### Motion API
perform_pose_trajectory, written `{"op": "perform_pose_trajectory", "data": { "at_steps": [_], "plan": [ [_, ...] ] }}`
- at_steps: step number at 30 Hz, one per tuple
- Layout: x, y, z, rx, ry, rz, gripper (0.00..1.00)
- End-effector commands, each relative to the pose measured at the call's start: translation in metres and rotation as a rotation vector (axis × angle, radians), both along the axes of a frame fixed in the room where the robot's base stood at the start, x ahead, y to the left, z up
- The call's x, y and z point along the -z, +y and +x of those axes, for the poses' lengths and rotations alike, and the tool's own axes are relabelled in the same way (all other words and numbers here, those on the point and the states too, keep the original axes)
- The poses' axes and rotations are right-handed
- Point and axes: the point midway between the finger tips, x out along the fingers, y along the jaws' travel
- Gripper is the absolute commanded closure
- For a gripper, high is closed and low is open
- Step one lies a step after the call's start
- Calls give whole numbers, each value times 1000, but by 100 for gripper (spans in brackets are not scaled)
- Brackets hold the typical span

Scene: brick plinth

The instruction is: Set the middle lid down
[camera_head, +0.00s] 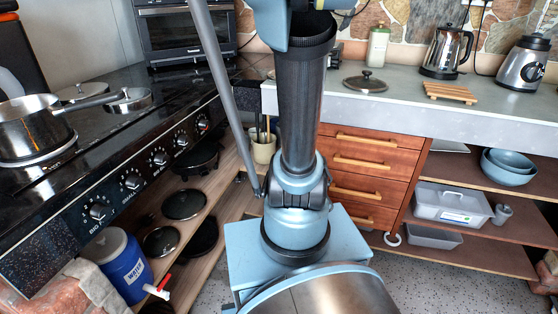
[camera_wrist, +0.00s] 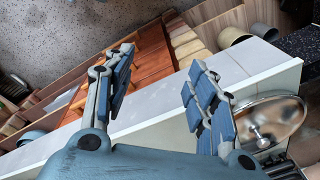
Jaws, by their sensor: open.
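A round glass lid with a metal rim and knob (camera_head: 365,84) lies flat, knob up, on the grey counter (camera_head: 420,101) in the head view. A glass lid of the same look (camera_wrist: 268,122) shows at the lower right of the wrist view, beside my gripper's right finger, on or just over the counter. My gripper (camera_wrist: 162,76) is open, with nothing between its fingers, over the counter's edge. Whether the right finger touches the lid I cannot tell. In the head view my gripper is hidden behind my arm and column.
The stove (camera_head: 150,130) at left holds a saucepan (camera_head: 35,125) and more lids. Dark lids (camera_head: 185,204) lie on the shelf below.

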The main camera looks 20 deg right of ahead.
Motion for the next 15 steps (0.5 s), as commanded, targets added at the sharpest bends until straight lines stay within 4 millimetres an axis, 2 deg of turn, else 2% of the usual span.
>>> {"op": "perform_pose_trajectory", "data": {
  "at_steps": [1, 6, 12, 15],
  "plan": [
    [15, 15, -12, -101, -5, -10, 48],
    [64, 56, -52, -460, -18, -48, 48],
    [126, 91, -98, -873, -37, -101, 48],
    [154, 102, -116, -1045, -45, -125, 48]
  ]
}}
